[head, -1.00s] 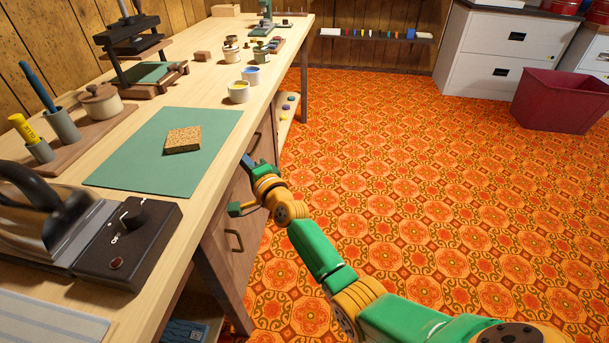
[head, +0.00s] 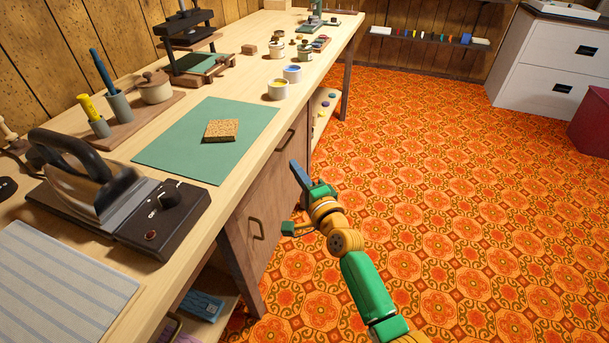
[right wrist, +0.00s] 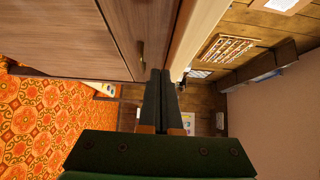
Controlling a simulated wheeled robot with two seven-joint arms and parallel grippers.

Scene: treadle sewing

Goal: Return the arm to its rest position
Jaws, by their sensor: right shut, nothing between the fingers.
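My right gripper (head: 296,168) is beside the front of the wooden workbench (head: 345,45), over the floor and in front of a drawer face. Its fingers point up and away and are shut with nothing between them. In the right wrist view the two dark fingers (right wrist: 160,78) lie together, close to the wooden drawer front. My right arm (head: 368,290) reaches in from the bottom of the head view. My left gripper does not show.
On the bench are a green mat (head: 180,155) with a cork block (head: 221,131), a black iron (head: 85,175) on a dark control base, and a striped cloth (head: 60,285). Drawer handles (head: 257,228) stick out from the bench front. The patterned floor (head: 460,190) to the right is clear.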

